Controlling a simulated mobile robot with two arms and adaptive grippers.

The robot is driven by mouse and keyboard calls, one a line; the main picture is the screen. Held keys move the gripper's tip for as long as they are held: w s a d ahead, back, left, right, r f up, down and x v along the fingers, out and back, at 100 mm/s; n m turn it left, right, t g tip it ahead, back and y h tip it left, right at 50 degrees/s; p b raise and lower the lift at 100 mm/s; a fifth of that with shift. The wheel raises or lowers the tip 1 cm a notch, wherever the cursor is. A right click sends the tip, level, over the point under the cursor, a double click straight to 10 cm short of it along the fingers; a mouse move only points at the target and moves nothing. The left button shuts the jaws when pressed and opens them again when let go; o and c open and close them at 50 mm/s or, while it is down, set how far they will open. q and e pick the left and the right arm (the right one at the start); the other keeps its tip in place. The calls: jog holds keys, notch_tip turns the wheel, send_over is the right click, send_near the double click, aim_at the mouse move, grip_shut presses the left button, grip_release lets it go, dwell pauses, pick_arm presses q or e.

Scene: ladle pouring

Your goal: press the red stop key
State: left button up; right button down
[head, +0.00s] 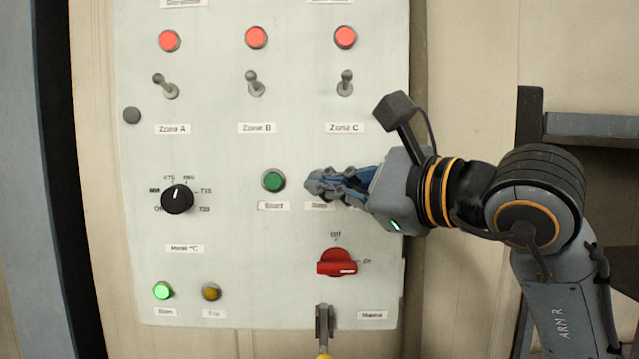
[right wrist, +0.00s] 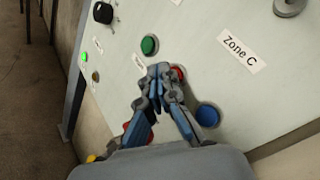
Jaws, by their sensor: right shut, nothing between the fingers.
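The red stop key (right wrist: 178,73) is on the pale control panel (head: 220,110). In the right wrist view it shows partly, just beside and behind my fingertips. In the head view my right gripper (head: 318,185) hides it, and its label below is partly covered. My right gripper is shut and empty, its fingertips (right wrist: 159,72) pointing at the panel close to the red key. Whether they touch it I cannot tell. My left gripper is not in view.
The green start button (head: 273,180) is left of my fingertips. A blue button (right wrist: 207,115) is on the other side. Below are a red rotary switch (head: 337,263) and a lever (head: 324,325). Toggle switches (head: 255,83) and red lamps (head: 256,37) are above; a black dial (head: 177,199) is at left.

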jog(key=shift+w, duration=0.4)
dwell(0.8)
jog(key=shift+s, duration=0.1)
jog(key=shift+s+b, duration=0.5)
jog(key=shift+s, duration=0.15)
jog(key=s+b, duration=0.2)
jog(key=s, duration=0.3)
dwell(0.4)
